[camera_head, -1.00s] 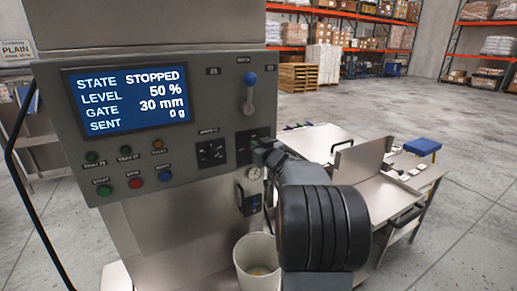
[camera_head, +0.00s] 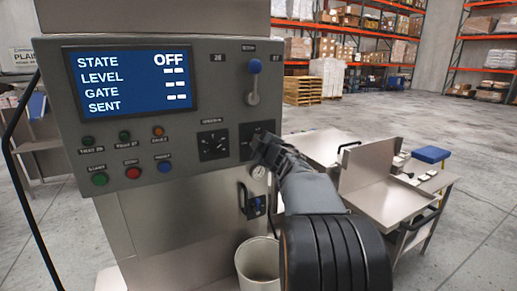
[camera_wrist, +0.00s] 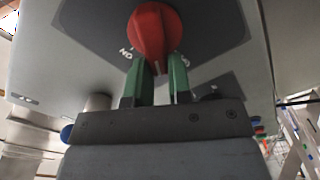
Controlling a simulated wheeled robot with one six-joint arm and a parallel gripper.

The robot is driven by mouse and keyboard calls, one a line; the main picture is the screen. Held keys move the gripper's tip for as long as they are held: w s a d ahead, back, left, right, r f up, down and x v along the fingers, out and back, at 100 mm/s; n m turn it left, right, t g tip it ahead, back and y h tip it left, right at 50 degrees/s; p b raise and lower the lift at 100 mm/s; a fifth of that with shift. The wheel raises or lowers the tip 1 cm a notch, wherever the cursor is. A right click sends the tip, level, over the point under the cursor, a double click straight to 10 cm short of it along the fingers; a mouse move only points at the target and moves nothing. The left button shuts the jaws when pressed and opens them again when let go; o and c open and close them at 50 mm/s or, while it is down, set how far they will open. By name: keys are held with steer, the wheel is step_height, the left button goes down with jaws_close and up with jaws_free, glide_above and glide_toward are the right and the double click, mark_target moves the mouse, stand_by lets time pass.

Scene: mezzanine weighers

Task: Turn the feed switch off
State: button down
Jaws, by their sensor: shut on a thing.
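The feed switch is a red rotary knob (camera_wrist: 152,30) on a dark plate, seen from close by in the wrist view. My gripper (camera_wrist: 158,72) has its green fingers on either side of the knob's lower part and is shut on it. A pale mark on the knob points down in that view, between two white labels. In the head view my gripper (camera_head: 264,146) is at the dark switch plate (camera_head: 257,128) on the grey control panel (camera_head: 215,75) and hides the knob. The panel's screen (camera_head: 130,82) reads STATE OFF, with dashes for the other lines.
A blue-topped lever (camera_head: 253,82) and a black dial (camera_head: 213,145) sit by the switch plate. Several coloured buttons are below the screen. A white bin (camera_head: 258,262) stands below. A metal table (camera_head: 390,200) is at the right, with open floor behind.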

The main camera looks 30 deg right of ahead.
steer(key=n+b, duration=0.1)
steer(key=n, duration=0.2)
steer(key=f+n+b, duration=0.1)
steer(key=n+b, duration=0.1)
steer(key=shift+a+f+n+b, duration=0.2)
steer(key=shift+n+b, duration=0.1)
steer(key=shift+n, duration=0.1)
stand_by(0.4)
steer(key=c, duration=1)
jaws_free()
steer(key=shift+c, duration=0.2)
steer(key=s+a, duration=0.1)
steer(key=s, duration=1.2)
steer(key=shift+s+a+b, duration=0.35)
steer(key=shift+a+b, duration=0.05)
